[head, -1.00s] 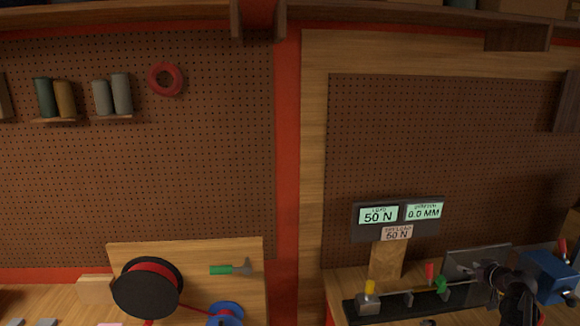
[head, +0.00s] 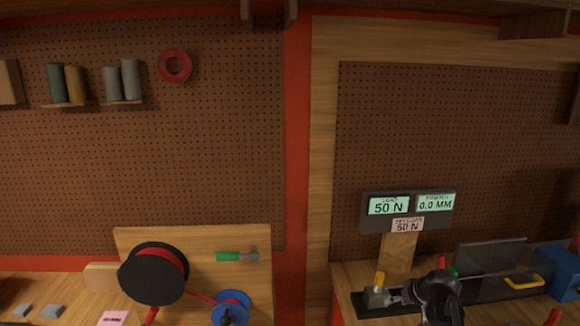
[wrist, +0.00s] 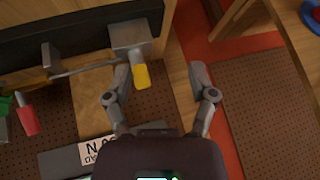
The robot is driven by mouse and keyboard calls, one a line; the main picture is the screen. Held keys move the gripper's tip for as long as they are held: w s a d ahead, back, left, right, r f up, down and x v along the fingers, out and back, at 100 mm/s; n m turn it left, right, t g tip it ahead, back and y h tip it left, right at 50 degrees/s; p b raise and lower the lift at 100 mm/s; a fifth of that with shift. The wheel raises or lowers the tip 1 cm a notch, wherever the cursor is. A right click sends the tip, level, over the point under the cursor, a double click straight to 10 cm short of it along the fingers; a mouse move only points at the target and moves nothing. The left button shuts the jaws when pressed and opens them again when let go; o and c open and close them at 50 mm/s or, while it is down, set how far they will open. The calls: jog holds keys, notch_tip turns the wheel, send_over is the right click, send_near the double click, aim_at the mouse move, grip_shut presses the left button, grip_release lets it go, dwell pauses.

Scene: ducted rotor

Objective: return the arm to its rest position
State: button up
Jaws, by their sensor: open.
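My gripper (wrist: 162,80) is open and empty in the wrist view, its two fingers spread apart. The left finger appears beside the yellow handle (wrist: 141,75) of a grey clamp block (wrist: 130,36); I cannot tell whether they touch. In the head view my dark arm end (head: 437,292) is in front of the test rig, just right of its yellow-handled clamp (head: 377,294). It hides part of the rig and the green handle there.
The readout panel (head: 408,208) stands on a wooden post (head: 398,255) behind the rig. A blue box (head: 562,272) is at the right. A black spool (head: 154,273) and blue reel (head: 230,307) are at the left.

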jog(key=s+a+f+m+g+h+b, duration=0.1)
jog(key=s+a+f+g+h+b, duration=0.1)
jog(key=s+a, duration=0.5)
jog(key=s+a+f+g+h+b, duration=0.2)
jog(key=s+a+f+g, duration=0.1)
jog(key=s+a+f, duration=0.3)
jog(key=shift+s+a+f+m+g, duration=0.25)
jog(key=shift+s+a+m+g, duration=0.15)
jog(key=shift+a, duration=0.75)
